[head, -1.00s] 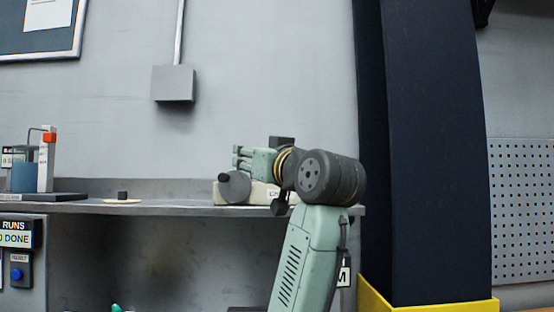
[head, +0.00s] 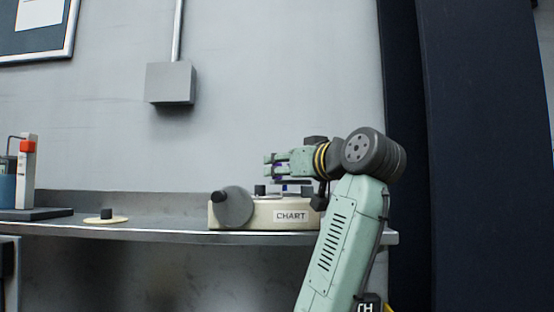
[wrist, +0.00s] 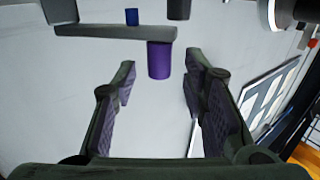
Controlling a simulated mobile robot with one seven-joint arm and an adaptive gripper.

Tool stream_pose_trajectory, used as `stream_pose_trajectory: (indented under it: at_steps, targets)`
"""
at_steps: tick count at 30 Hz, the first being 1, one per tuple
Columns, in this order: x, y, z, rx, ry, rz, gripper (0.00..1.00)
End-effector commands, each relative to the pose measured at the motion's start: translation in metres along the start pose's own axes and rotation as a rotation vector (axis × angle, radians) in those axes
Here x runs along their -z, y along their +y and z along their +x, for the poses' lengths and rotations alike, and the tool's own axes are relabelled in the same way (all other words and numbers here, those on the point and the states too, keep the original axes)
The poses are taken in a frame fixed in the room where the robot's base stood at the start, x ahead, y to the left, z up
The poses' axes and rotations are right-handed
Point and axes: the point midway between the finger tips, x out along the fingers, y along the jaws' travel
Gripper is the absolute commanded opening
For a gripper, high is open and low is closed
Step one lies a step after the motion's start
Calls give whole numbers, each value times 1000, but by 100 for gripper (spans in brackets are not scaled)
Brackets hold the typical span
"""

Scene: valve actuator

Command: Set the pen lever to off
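The chart recorder (head: 250,216), a cream box labelled CHART with a grey disc on its left end, stands on the shelf in the head view. My gripper (head: 268,165) is just above it, pointing left. In the wrist view a grey bar (wrist: 100,31) carries a purple cylinder (wrist: 159,62), which looks like the pen lever's grip. The fingers of my gripper (wrist: 160,72) are apart, and the purple cylinder shows between and just beyond their tips. No contact shows. The lever's on and off marks cannot be read.
A small blue cylinder (wrist: 131,17) sits by the grey bar. A round pale disc with a black knob (head: 106,217) lies left of the recorder on the shelf (head: 160,229). A dark column (head: 480,150) rises at the right.

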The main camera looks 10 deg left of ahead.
Motion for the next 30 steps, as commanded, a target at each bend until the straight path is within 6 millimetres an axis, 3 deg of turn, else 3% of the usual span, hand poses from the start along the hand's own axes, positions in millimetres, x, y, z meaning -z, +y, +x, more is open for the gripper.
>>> stream_pose_trajectory:
  at_steps: [6,17,30]
  targets:
    - [1,0,26,2,-1,0,39]
    - [0,0,30,0,1,0,39]
    - [0,0,30,0,0,0,10]
